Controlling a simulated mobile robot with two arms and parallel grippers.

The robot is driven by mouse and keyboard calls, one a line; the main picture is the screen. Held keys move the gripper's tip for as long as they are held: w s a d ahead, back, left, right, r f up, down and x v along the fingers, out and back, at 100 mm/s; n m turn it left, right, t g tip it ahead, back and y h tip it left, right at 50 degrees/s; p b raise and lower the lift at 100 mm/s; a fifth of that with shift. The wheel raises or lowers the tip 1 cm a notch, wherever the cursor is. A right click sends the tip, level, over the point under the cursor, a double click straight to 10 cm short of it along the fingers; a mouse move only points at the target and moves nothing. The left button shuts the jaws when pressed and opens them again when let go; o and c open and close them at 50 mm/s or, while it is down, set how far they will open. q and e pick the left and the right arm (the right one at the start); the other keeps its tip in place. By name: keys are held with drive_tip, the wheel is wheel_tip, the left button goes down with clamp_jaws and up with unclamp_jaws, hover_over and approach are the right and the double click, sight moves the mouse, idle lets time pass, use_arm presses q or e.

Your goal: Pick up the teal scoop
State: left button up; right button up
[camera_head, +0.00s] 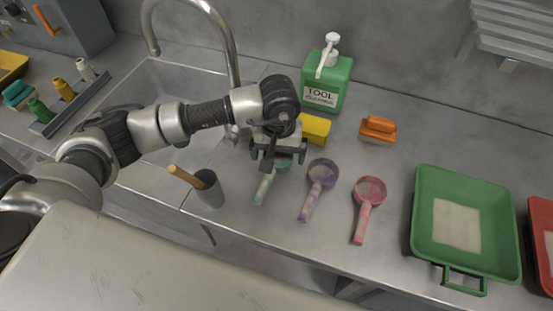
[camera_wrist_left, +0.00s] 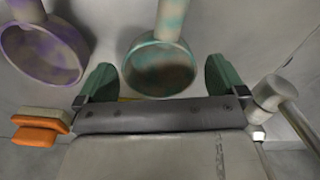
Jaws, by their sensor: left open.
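The teal scoop (camera_head: 264,188) lies on the grey counter, its handle toward the front edge; my left gripper hides much of its bowl in the head view. In the left wrist view the round teal scoop bowl (camera_wrist_left: 160,68), stained brown inside, sits between the two green fingertips, with a gap on each side. My left gripper (camera_head: 278,158) is open above the bowl and holds nothing. My right gripper is not in view.
A purple scoop (camera_head: 318,188) and a red scoop (camera_head: 366,205) lie to the right. A grey cup (camera_head: 211,194) with a wooden handle stands left. Behind are a yellow block (camera_head: 316,129), a green soap bottle (camera_head: 328,83) and a tap (camera_head: 232,50). A green tray (camera_head: 424,205) is farther right.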

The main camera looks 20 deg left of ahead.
use_arm(q)
drive_tip(key=shift+f, duration=0.6)
drive_tip(key=c, duration=1.1)
drive_tip(key=shift+o, duration=0.2)
drive_tip(key=shift+r, duration=0.15)
